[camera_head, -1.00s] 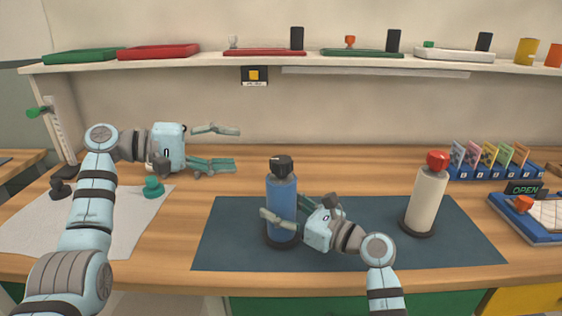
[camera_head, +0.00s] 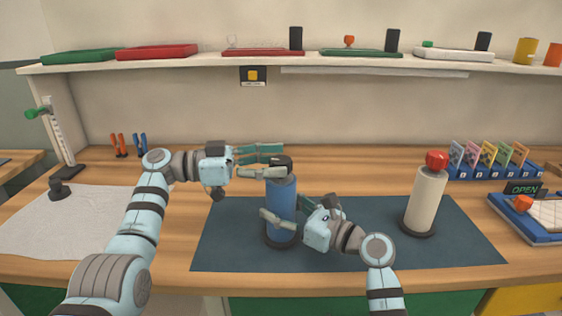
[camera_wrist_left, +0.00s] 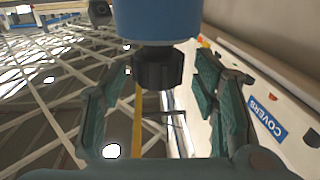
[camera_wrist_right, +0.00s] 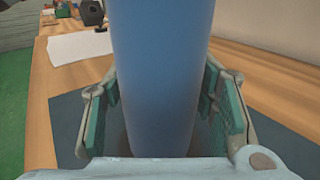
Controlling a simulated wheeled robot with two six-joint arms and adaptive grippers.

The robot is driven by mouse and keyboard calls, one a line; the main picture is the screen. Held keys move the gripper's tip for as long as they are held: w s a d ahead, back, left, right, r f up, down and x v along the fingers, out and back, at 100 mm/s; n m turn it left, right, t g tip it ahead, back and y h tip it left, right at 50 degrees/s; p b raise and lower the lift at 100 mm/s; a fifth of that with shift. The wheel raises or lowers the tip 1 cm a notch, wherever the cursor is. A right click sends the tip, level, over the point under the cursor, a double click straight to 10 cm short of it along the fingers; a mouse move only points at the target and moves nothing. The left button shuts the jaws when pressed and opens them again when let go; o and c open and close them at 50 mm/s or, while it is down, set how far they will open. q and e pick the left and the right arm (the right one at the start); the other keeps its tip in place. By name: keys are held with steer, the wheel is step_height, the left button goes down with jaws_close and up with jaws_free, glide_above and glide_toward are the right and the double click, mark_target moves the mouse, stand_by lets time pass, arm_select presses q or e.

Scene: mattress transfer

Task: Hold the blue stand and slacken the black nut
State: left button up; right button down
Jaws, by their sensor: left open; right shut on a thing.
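The blue stand (camera_head: 281,206) stands upright on the dark mat, with the black nut (camera_head: 283,161) on its top. My right gripper (camera_head: 281,211) is shut on the stand's lower body; its fingers lie on either side of the blue cylinder (camera_wrist_right: 160,70) in the right wrist view. My left gripper (camera_head: 279,159) is open at the nut's height, reaching in from the left. In the left wrist view the nut (camera_wrist_left: 158,70) sits between the spread fingers, with gaps on both sides. The stand's top (camera_wrist_left: 158,20) shows above it.
A cream stand (camera_head: 425,200) with a red nut (camera_head: 437,160) stands at the right of the dark mat (camera_head: 345,255). A white sheet (camera_head: 60,225) lies at left. Orange and blue tools (camera_head: 130,145) stand behind my left arm. A shelf (camera_head: 215,67) with trays runs along the wall.

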arm_select(q)
steer(key=shift+d, duration=0.9)
steer(key=shift+c, duration=0.5)
steer(key=c, duration=1.1)
steer(key=shift+w, duration=0.1)
